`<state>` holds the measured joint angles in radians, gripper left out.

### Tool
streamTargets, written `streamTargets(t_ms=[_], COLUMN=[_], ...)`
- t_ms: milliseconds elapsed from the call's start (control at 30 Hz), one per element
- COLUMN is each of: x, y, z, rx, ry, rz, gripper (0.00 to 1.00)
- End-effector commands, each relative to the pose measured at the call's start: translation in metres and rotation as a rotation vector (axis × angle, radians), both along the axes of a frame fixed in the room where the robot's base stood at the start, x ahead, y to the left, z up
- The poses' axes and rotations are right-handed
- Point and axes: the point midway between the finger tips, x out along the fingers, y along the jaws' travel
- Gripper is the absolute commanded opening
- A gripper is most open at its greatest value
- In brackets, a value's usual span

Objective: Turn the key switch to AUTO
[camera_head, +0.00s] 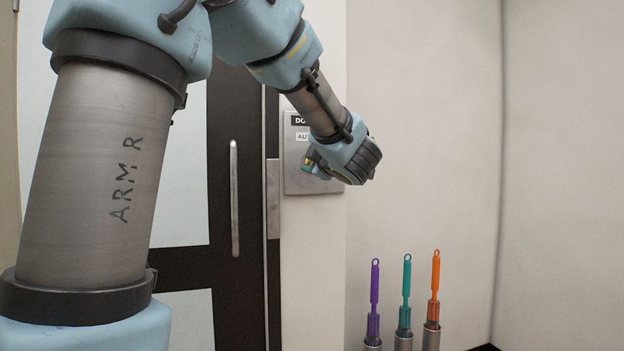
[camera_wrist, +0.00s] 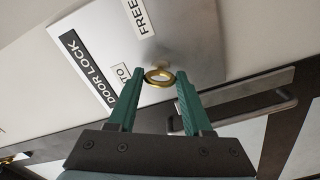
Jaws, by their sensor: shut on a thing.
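The key switch panel (camera_head: 292,176) is a grey plate on the wall beside the door, partly hidden by my wrist. In the wrist view the panel (camera_wrist: 190,28) shows tilted, with the labels DOOR LOCK (camera_wrist: 88,72) and FREE (camera_wrist: 142,14) and part of the AUTO label (camera_wrist: 122,76). A brass key (camera_wrist: 159,77) with a round bow stands at the switch. My gripper (camera_wrist: 159,75), with green fingers, is shut on the key, one finger on each side of its bow. The gripper (camera_head: 309,163) also shows at the panel in the head view. I cannot tell which label the key points to.
A dark-framed door (camera_head: 222,120) with frosted panes and a long vertical handle (camera_head: 234,198) is left of the panel. Purple (camera_head: 374,285), teal (camera_head: 406,285) and orange (camera_head: 435,280) handled tools stand in metal holders at lower right. The wall on the right is bare.

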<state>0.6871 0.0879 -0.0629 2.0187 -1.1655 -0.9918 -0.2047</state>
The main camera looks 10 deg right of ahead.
Motion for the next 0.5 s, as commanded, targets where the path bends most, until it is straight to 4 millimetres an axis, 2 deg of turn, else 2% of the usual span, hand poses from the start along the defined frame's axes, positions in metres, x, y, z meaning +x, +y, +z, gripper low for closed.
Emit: streamTargets(t_ms=[33,500], x=[-0.0001,0.0001], y=[0.0007,0.0007], z=[-0.0067,-0.0038], rx=[-0.045,-0.373], ry=[-0.009,-0.048], rz=[0.001,0.001], gripper=[0.0,0.0])
